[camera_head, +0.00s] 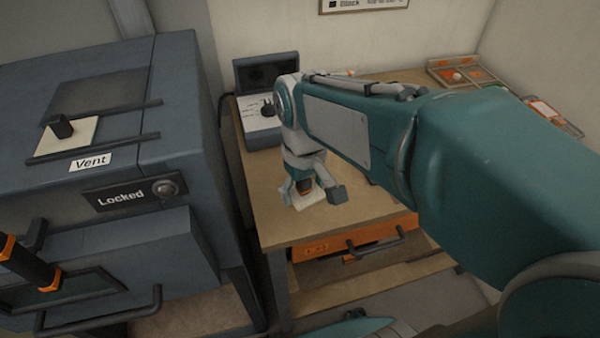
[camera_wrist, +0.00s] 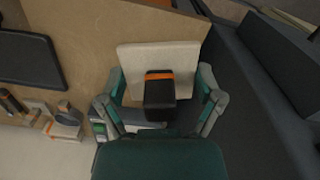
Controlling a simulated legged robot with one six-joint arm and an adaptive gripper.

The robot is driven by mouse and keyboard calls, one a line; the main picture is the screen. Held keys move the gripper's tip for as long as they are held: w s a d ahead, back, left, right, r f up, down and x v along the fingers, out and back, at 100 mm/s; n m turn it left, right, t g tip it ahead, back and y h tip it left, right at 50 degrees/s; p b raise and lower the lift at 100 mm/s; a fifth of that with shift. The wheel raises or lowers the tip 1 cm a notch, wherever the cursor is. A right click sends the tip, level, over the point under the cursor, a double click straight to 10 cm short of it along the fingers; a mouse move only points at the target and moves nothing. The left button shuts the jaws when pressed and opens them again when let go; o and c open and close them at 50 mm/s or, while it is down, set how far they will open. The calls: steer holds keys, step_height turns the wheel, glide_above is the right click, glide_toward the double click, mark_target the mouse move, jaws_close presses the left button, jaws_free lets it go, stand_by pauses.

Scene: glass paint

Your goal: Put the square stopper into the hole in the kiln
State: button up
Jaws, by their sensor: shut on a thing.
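The square stopper is a beige square block with a black handle banded in orange. In the wrist view the stopper (camera_wrist: 155,60) fills the space ahead of my gripper (camera_wrist: 160,98), whose fingers are closed around its handle. In the head view my gripper (camera_head: 305,184) points down over the table, with the stopper's pale base (camera_head: 309,199) below it; I cannot tell if the base touches the tabletop. The blue-grey kiln (camera_head: 190,110) stands to the left. A beige plate with a black knob (camera_head: 80,136) lies on its top near the "Vent" label. I cannot make out an open hole.
The wooden table (camera_head: 280,222) has an orange drawer (camera_head: 340,241) below its top. A dark-screened device (camera_head: 266,80) stands at the back left of the table, and an orange-edged tray (camera_head: 465,72) at the back right. Kiln handles stick out at the left front.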

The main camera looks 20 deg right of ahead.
steer(key=shift+s+r, duration=0.1)
steer(key=shift+r, duration=1.45)
steer(key=shift+s, duration=0.1)
